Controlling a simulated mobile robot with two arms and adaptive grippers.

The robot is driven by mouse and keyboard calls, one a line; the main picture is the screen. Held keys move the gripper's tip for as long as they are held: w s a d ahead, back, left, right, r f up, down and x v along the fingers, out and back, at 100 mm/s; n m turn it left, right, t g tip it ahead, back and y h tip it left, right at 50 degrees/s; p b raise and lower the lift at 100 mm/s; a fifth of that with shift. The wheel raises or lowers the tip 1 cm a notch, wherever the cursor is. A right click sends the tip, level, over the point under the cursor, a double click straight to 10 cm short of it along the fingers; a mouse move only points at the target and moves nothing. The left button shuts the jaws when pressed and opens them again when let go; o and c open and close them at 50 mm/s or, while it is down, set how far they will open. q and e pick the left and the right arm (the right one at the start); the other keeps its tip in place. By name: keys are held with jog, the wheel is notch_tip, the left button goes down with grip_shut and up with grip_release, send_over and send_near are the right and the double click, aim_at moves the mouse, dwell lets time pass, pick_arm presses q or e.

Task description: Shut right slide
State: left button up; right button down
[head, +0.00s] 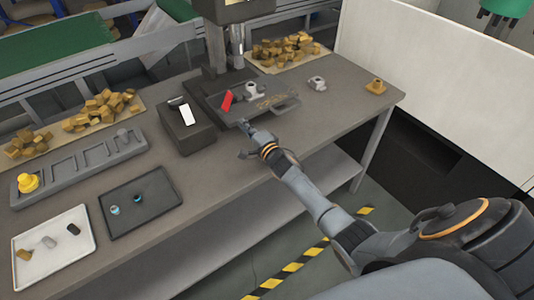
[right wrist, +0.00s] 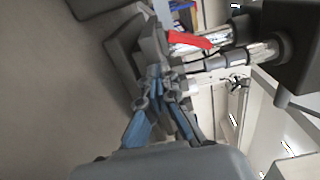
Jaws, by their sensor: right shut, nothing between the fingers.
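A dark machine base (head: 208,88) with an upright post (head: 235,45) stands at the back of the bench. A red part (head: 227,101) and a pale metal fitting (head: 252,91) sit on it; the red part also shows in the right wrist view (right wrist: 190,40). A flat grey piece (head: 286,104) sticks out at the base's right side. I cannot tell for sure which part is the right slide. My right gripper (head: 243,123) is shut and empty, close to the near edge of the base. Its blue-grey fingers (right wrist: 157,80) show together in the right wrist view. My left gripper is not in view.
A dark box (head: 188,136) with a white face stands left of the base. Brown blocks (head: 290,48) lie behind it. A grey rack (head: 78,172), a dark tray (head: 165,200) and a white tray (head: 20,278) lie at left. A pale panel (head: 440,75) stands at right.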

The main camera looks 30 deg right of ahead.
aim_at(238, 118)
jog(key=shift+w+a+b, duration=0.15)
jog(key=shift+w+b, duration=0.6)
jog(key=shift+w, duration=1.15)
jog(key=shift+s+f, duration=0.1)
jog(key=shift+s, duration=0.05)
